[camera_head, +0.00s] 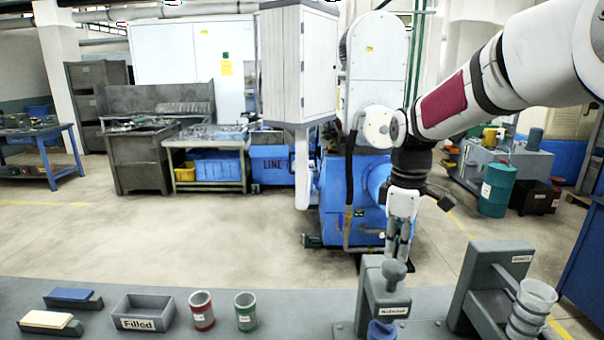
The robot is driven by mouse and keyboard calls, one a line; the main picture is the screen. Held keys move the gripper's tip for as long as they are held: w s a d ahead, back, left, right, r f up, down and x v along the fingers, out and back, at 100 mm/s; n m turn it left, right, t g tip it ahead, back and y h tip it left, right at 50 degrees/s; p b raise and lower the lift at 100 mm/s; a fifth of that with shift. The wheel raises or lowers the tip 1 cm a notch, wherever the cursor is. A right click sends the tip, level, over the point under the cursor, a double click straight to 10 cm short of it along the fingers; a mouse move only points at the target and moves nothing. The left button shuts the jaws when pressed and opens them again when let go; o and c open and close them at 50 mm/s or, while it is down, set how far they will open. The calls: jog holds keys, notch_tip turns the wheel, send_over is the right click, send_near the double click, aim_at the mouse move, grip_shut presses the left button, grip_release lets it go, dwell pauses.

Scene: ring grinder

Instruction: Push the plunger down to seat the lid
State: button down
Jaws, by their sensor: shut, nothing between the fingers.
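A grey fixture (370,300) with an unclear label stands at the bench's front edge, right of centre. A grey knobbed plunger (393,272) sits at its top. A blue rounded piece (381,331) shows below the plunger, cut by the picture's bottom edge; I cannot tell if it is the lid or a container. My gripper (398,258) points straight down, with its shut, empty fingers right at the plunger's knob. I cannot tell whether the fingertips touch the knob or stay just above or behind it.
A second grey fixture (470,285) and a stack of pale cups (530,308) stand on the right. On the left of the grey bench (290,300) are a red-banded cup (202,310), a green-banded cup (246,312), a "Filled" tray (140,305) and two blocks. The bench's middle is clear.

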aim_at(395, 265)
jog(key=shift+f, duration=0.2)
dwell(0.5)
jog(key=shift+f, duration=0.7)
jog(key=shift+f, duration=1.4)
jog(key=shift+r+p, duration=1)
jog(key=shift+r, duration=3.6)
